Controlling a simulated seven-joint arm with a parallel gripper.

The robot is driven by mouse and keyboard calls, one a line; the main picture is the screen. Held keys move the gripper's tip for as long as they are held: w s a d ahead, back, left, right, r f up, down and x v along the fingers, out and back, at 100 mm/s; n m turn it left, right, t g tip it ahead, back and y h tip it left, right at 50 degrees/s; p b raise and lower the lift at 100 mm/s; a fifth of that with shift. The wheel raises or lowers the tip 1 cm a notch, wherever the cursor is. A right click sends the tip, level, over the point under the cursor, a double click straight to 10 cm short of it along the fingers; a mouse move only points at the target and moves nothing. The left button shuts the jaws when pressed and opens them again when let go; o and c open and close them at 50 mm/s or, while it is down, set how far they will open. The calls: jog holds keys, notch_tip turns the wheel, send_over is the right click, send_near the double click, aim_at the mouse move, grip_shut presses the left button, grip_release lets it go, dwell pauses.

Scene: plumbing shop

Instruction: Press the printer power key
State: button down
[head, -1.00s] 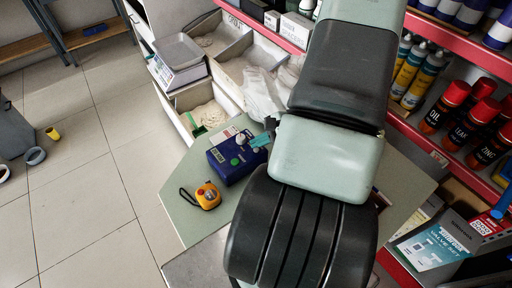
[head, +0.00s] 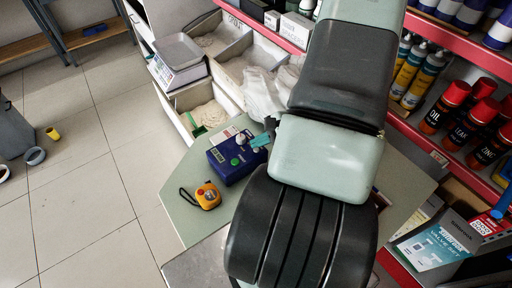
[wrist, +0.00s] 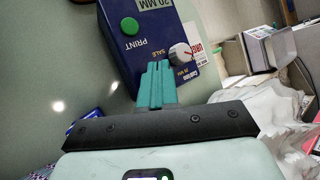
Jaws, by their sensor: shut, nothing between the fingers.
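The printer is a dark blue box (head: 226,172) on the counter, left of my gripper in the head view. It also shows in the wrist view (wrist: 135,64), with a round green button (wrist: 129,25) marked PRINT and a white-grey knob (wrist: 181,55) near the word SALE. No key marked as power can be made out. My gripper (wrist: 157,66) has its teal fingers shut and empty. In the wrist view the fingertips overlap the printer's near edge, close to the knob and apart from the green button. Whether they touch the printer cannot be told.
A yellow-orange device with a black strap (head: 207,196) lies left of the printer on the counter (head: 172,212). A scale (head: 178,52) and bins (head: 218,88) stand behind, with a crumpled clear bag (head: 262,96) beside them. Red shelves of bottles and cans line the right.

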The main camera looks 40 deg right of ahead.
aim_at(259, 151)
jog(key=shift+f, duration=0.1)
dwell(0.4)
jog(key=shift+f, duration=0.35)
jog(key=shift+f, duration=0.15)
dwell(0.3)
jog(key=shift+r, duration=0.6)
notch_tip(259, 151, up, 6)
dwell(0.7)
